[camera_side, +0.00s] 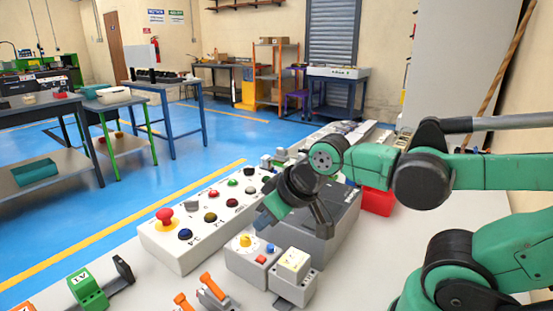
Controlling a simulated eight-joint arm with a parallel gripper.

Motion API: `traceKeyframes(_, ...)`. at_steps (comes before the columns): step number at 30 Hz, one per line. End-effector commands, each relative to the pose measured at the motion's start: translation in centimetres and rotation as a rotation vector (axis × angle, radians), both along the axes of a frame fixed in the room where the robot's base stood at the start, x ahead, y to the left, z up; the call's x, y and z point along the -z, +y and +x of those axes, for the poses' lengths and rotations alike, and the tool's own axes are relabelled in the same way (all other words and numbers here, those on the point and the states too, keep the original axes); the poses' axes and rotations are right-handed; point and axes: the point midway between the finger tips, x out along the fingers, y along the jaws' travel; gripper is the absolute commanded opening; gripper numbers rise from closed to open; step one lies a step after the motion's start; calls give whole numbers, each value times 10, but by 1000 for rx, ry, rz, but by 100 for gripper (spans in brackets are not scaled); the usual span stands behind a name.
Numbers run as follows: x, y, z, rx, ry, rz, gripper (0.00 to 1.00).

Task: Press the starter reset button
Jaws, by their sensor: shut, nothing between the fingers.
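A small grey starter box (250,268) stands on the bench at the front centre. It has a yellow knob (245,240) on top and a blue button (270,248) to the right of the knob, which looks like the reset button. My gripper (265,217) is shut and empty. It points down to the left and appears a little above and behind the starter box, apart from the blue button in the picture. My wrist hides part of the bench behind it.
A long control box (150,242) with a red mushroom button (165,216) and several coloured buttons lies to the left. A large grey box (335,222) and a red bin (378,201) stand to the right. A small device (293,267) and orange-handled clamps (212,287) are in front.

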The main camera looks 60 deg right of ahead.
Motion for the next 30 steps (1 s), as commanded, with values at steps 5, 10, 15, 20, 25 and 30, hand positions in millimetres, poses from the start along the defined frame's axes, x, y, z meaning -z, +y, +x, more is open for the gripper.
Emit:
traceKeyframes(5,0,0,0,0,0,0,0)
traceKeyframes(10,0,0,0,0,0,0,0)
traceKeyframes(15,0,0,0,0,0,0,0)
traceKeyframes(20,0,0,0,0,0,0,0)
traceKeyframes(25,-1,-1,0,-28,-1,-12,0)
traceKeyframes(30,-5,-8,1,-179,-16,-82,0)
